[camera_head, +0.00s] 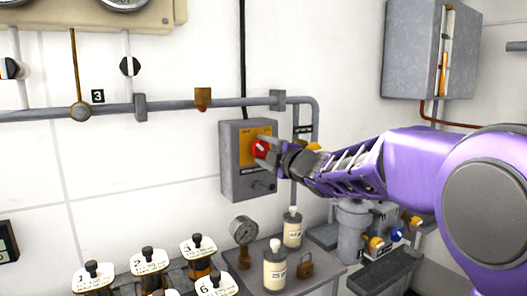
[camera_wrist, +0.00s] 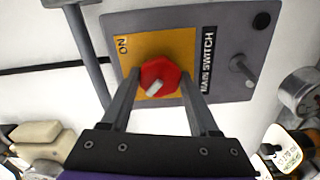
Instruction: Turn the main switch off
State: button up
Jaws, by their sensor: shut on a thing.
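The main switch is a grey wall box (camera_head: 238,184) with a yellow plate (camera_head: 245,136) and a red knob (camera_head: 261,148). In the wrist view the red knob (camera_wrist: 160,76) sits on the yellow plate (camera_wrist: 141,47), with the words "MAIN SWITCH" and "ON" readable on the box (camera_wrist: 222,29). The knob's pale pointer bar is slanted in that picture. My gripper (camera_head: 264,149) reaches in from the right. In the wrist view its two fingers (camera_wrist: 158,84) are on either side of the knob, shut on it. The knob's sides are partly hidden by the fingers.
A pipe (camera_head: 180,105) runs along the wall above the box. Below stand a gauge (camera_head: 243,230), two bottles (camera_head: 275,266) (camera_head: 292,228), a padlock (camera_head: 305,265) and several numbered labels with black knobs (camera_head: 149,262). A grey cabinet (camera_head: 410,50) hangs at upper right.

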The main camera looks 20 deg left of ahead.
dwell(0.3)
jog(key=o, duration=1.4)
jog(key=shift+c, duration=0.2)
jog(key=shift+s+d, duration=0.1)
jog(key=shift+d, duration=0.05)
